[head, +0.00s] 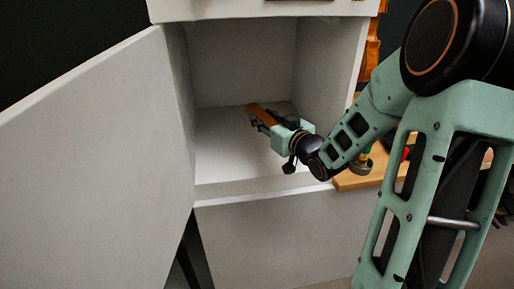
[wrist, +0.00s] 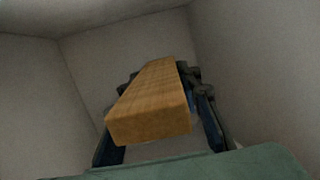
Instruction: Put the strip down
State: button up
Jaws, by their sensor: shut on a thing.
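The strip is an orange-brown wooden bar (head: 260,115). In the wrist view the strip (wrist: 150,108) runs lengthwise away from the camera, its near end face toward me. My gripper (head: 262,122) is inside the open white cabinet compartment (head: 225,160) and is shut on the strip. In the wrist view the dark fingers (wrist: 160,100) show on either side of the strip. The strip appears to be held above the compartment floor; I cannot tell the exact gap.
The white cabinet door (head: 100,150) stands wide open at the left. The compartment's walls close in at the left, right and back. Its floor is bare around my gripper. A wooden board (head: 358,179) and a partly hidden violin-coloured piece (head: 371,50) are to the right, outside the cabinet.

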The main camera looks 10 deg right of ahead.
aim_at(265, 152)
jog(key=shift+s+d+f+n+y, duration=0.2)
jog(key=shift+s+d+n+y, duration=0.1)
jog(key=shift+y, duration=0.1)
notch_tip(265, 152, down, 10)
jog(key=b, duration=0.3)
jog(key=shift+f+b, duration=0.3)
jog(key=o, duration=1.2)
jog(key=shift+r, duration=0.1)
jog(key=shift+r, duration=0.15)
jog(key=p+v, duration=0.2)
jog(key=v, duration=1)
jog(key=shift+w+d+r, duration=0.1)
jog(key=shift+d+r, duration=0.05)
